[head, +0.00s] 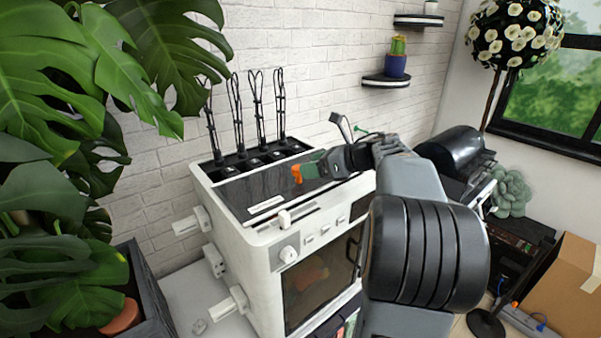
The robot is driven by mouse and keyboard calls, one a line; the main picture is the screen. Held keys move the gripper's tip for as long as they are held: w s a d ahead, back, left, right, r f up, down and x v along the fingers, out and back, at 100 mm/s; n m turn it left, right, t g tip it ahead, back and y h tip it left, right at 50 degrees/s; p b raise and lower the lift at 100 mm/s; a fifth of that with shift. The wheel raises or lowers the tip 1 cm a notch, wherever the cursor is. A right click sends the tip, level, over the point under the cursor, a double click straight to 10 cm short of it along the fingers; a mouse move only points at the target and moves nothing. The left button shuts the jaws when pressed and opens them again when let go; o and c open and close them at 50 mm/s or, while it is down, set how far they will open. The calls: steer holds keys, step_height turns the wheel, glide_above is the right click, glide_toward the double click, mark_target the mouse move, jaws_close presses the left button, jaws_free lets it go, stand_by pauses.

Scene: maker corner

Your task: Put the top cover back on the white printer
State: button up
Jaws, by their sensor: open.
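The white printer (246,237) stands against the brick wall, with a knob and a dark front window. Its top has a dark glossy panel (240,190) with a white strip (266,206) near the front edge. I cannot tell whether this panel is the top cover or the printer's open top; no separate cover is clearly visible. My gripper (300,173) has orange tips and is over the right part of the printer's top, pointing left. It is open, with nothing visible between its fingers. My arm hides the printer's right side.
Several thin black looped stems (237,115) rise from the printer's back edge. Large plant leaves (60,90) crowd the left. A black rounded machine (452,150) stands right of my arm. A cardboard box (565,290) is at lower right. Small wall shelves (386,81) hang above.

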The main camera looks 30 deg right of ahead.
steer(key=b+v, duration=0.2)
steer(key=v, duration=0.5)
steer(key=shift+s+d+r, duration=0.1)
steer(key=shift+s+d, duration=0.05)
stand_by(0.4)
